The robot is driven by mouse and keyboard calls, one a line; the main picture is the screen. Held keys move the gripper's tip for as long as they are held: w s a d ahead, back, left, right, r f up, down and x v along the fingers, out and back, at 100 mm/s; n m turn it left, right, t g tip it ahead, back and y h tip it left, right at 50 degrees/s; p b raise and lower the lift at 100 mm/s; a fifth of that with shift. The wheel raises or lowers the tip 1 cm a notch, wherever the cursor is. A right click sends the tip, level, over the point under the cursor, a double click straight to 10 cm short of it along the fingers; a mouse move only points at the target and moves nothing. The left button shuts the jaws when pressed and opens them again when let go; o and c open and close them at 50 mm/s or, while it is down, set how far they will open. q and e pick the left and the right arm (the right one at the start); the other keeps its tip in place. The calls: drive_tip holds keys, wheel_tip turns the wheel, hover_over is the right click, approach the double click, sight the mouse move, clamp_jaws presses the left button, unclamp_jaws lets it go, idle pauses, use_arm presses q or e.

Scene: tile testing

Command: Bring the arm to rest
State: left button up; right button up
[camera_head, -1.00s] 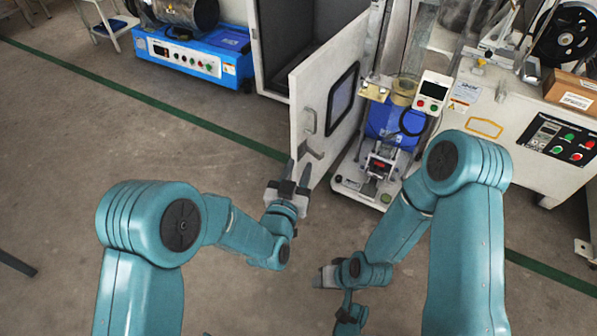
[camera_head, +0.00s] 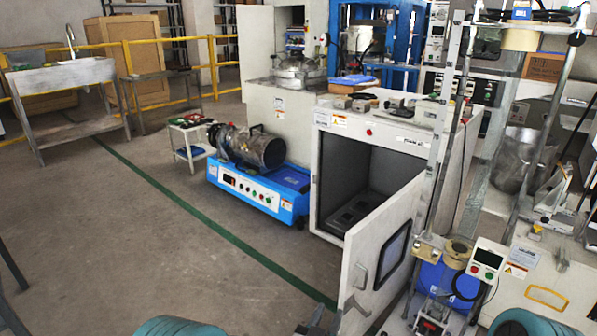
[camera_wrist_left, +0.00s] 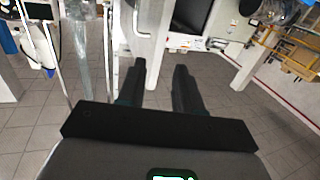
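My left gripper (camera_wrist_left: 162,78) shows in the left wrist view with its two dark fingers apart and bare floor visible between them. It holds nothing. In the head view only the top of the left gripper (camera_head: 314,321) shows at the bottom edge, just left of the open cabinet door (camera_head: 381,265). I cannot tell whether it touches the door. The teal tops of my left arm (camera_head: 180,327) and right arm (camera_head: 533,324) show at the bottom edge. My right gripper is out of view.
A white cabinet (camera_head: 325,170) stands open, its door swung towards me. Left of it is a blue machine (camera_head: 255,192) with a metal drum. A test stand with a red-and-green button box (camera_head: 487,260) is at right. The floor (camera_head: 110,255) at left is clear.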

use_arm(q)
drive_tip(key=w+a+r+n+y+p, duration=0.2)
drive_tip(key=a+r+y+p, duration=0.1)
drive_tip(key=a+r+p, duration=0.75)
drive_tip(key=s+a+r+n+g+y+p, duration=0.2)
drive_tip(key=s+a+r+g+p, duration=0.3)
drive_tip(key=a+p, duration=0.7)
drive_tip(key=s+d+f+n+g+h+p, duration=0.1)
drive_tip(key=s+g+p, duration=0.9)
drive_tip(key=s, duration=1.5)
drive_tip(key=shift+s+d+f+n+g+p, duration=0.15)
drive_tip(key=shift+s+d+n+g+p, duration=0.2)
drive_tip(key=shift+d+n, duration=0.55)
use_arm(e)
drive_tip(key=s+a+r+g, duration=0.1)
drive_tip(key=s+r, duration=0.2)
drive_tip(key=r, duration=1.4)
drive_tip(key=s+a+r+g, duration=0.1)
drive_tip(key=s+r, duration=0.2)
drive_tip(key=r, duration=1.5)
drive_tip(key=shift+r+y, duration=0.3)
drive_tip(key=shift+r, duration=0.05)
use_arm(q)
drive_tip(key=shift+w, duration=0.15)
